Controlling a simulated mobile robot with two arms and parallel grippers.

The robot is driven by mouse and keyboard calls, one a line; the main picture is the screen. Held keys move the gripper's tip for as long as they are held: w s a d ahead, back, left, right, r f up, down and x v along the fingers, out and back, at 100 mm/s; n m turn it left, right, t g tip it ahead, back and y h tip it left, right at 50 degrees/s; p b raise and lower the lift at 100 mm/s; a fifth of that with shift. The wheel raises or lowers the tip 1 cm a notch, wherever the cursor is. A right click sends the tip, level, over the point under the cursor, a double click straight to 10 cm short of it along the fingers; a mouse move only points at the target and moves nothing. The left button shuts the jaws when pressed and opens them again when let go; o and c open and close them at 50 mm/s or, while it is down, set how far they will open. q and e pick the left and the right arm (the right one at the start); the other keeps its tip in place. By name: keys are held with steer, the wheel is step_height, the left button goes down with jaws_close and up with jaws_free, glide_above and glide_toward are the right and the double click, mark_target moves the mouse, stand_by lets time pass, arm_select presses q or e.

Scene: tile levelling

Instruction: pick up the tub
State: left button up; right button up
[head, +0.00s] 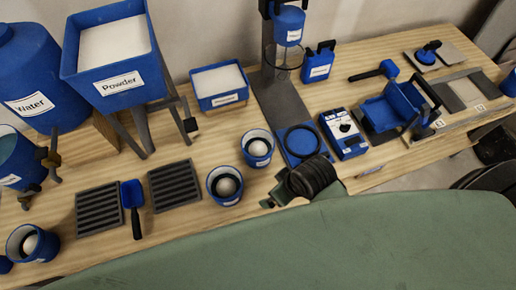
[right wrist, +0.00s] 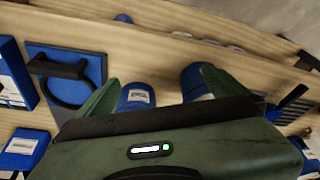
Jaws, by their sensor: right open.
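Several blue tubs with white labels and a pale round thing inside stand on the wooden bench; I cannot tell which one is meant. In the head view one tub (head: 258,150) stands left of the mixer stand. A second tub (head: 225,187) is nearer the front edge, and a third (head: 32,243) is at the far left. My right gripper (head: 275,198) is low at the bench front, right of the second tub. In the right wrist view its fingers are apart, with a tub (right wrist: 137,97) showing between them. Another tub (right wrist: 194,80) is partly behind the right finger. My left gripper is not in view.
A blue scale (head: 343,133) and the mixer stand (head: 280,100) are right of the tubs. A blue scoop (head: 132,195) lies between two black ribbed trays (head: 100,209) (head: 174,185).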

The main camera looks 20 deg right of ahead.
steer(key=w+a+n, duration=0.3)
steer(key=n, duration=0.1)
steer(key=w+a+n+g, duration=0.1)
steer(key=w+a+n, duration=0.2)
steer(key=w+a+f+n+g+y, duration=0.1)
steer(key=w+a+n, duration=0.2)
steer(key=n, duration=0.1)
steer(key=shift+w+n+p, duration=0.3)
steer(key=shift+w, duration=0.05)
steer(key=w+d+n+h, duration=0.1)
steer(key=w+d+n, duration=0.2)
steer(key=w+n, duration=0.15)
steer(key=n+g+h+b, duration=0.1)
steer(key=n+h+b, duration=0.1)
steer(key=b, duration=0.5)
glide_above(258, 151)
steer(key=s, duration=0.2)
step_height(258, 151, down, 6)
steer(key=shift+w+a+r, duration=0.1)
steer(key=shift+a, duration=0.05)
steer(key=f+b, duration=0.5)
steer(key=shift+s+a+f, duration=0.1)
steer(key=shift+s+a, duration=0.1)
steer(key=shift+s, duration=0.05)
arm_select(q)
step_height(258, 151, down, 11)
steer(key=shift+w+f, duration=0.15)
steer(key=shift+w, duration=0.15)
